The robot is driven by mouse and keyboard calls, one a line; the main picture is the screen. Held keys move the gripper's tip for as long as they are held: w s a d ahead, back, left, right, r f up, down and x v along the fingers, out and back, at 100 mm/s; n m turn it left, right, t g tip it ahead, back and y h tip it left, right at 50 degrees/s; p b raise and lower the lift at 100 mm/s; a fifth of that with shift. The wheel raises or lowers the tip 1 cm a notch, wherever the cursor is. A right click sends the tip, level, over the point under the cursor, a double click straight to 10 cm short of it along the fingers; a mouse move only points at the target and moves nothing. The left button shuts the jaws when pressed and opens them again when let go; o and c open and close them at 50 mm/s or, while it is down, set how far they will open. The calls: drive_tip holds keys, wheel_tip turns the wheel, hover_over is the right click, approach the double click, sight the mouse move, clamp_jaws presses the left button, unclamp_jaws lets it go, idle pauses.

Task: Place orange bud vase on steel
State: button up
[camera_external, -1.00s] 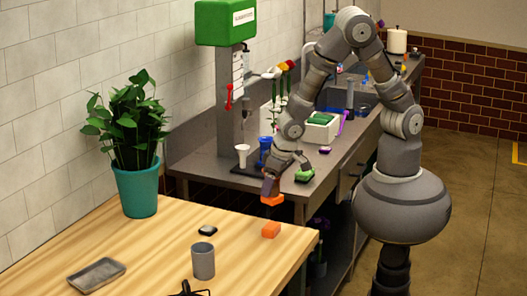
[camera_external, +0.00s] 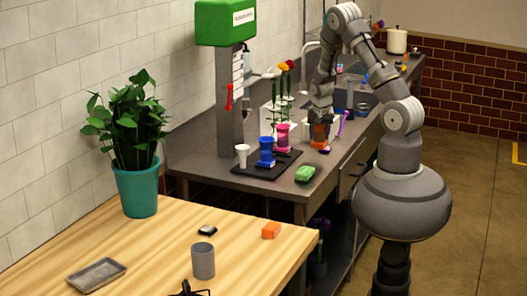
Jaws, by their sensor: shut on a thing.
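My gripper (camera_external: 320,118) is shut on the orange bud vase (camera_external: 319,133). It points down over the steel counter (camera_external: 210,166), toward the counter's right-hand part. The vase looks upright, and my fingers hide its upper part. Its base is low, at or close to the steel; I cannot tell whether it touches.
A dark tray (camera_external: 262,174) holds white, blue and pink cups. A purple-handled tool (camera_external: 343,122) is right of the vase.

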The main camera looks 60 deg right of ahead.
drive_tip(key=w+d, duration=0.3)
drive_tip(key=w, duration=0.1)
drive_tip(key=w+d+f+b, duration=0.1)
drive_tip(key=w+d, duration=0.3)
drive_tip(key=w+d+b, duration=0.1)
drive_tip(key=w+d, duration=0.2)
drive_tip(key=w, duration=0.1)
drive_tip(key=shift+d+f, duration=0.25)
drive_tip(key=shift+f, duration=0.05)
drive_tip(key=shift+w+f+b, duration=0.1)
drive_tip(key=shift+f+b, duration=0.35)
drive_tip(key=shift+f, duration=1.25)
drive_tip(key=shift+f, duration=0.2)
drive_tip(key=o, duration=1.3)
drive_tip(key=shift+r, duration=0.1)
